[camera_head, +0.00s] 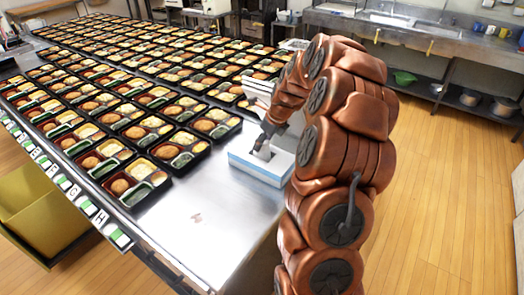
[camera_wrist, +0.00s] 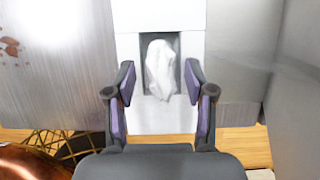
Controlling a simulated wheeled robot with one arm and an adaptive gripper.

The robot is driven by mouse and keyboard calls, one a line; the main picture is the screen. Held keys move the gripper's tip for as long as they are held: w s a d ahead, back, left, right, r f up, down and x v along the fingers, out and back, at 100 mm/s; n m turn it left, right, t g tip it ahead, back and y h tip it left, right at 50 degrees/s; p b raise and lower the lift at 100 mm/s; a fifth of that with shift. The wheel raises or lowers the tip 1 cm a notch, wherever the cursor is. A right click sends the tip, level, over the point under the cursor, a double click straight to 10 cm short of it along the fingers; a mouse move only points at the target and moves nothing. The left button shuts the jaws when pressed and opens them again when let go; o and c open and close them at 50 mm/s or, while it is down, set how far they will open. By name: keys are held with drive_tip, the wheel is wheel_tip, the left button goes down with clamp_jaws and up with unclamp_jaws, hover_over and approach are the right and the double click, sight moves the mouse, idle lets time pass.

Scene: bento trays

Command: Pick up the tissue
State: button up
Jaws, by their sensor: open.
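A white tissue (camera_wrist: 160,68) sticks up out of the dark slot of a tissue box (camera_wrist: 130,119) in the wrist view. In the head view the blue and white tissue box (camera_head: 256,169) stands on the steel table near its right edge, and the tissue (camera_head: 264,152) shows just below my gripper. My gripper (camera_wrist: 159,78) is open, with one finger on each side of the tissue. I see a gap between the tissue and each finger. In the head view my gripper (camera_head: 264,141) is above the box, and its fingertips are small and partly hidden.
Rows of filled bento trays (camera_head: 186,152) cover the steel table (camera_head: 205,225) left of and behind the box. A yellow bin (camera_head: 38,205) stands at the left. Wooden floor is open at the right.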

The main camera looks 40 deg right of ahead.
drive_tip(key=c, duration=0.8)
drive_tip(key=shift+c, duration=0.2)
drive_tip(key=shift+w+r+b, duration=0.1)
drive_tip(key=shift+r+b, duration=0.8)
drive_tip(key=shift+r, duration=0.55)
drive_tip(key=shift+a+r, duration=0.2)
drive_tip(key=shift+r, duration=0.05)
drive_tip(key=a+r+b, duration=0.1)
drive_tip(key=a+b, duration=0.3)
drive_tip(key=a, duration=1.1)
drive_tip(key=shift+a+r, duration=0.25)
drive_tip(key=shift+a, duration=0.1)
drive_tip(key=shift+w, duration=0.1)
drive_tip(key=shift+o, duration=0.4)
clamp_jaws()
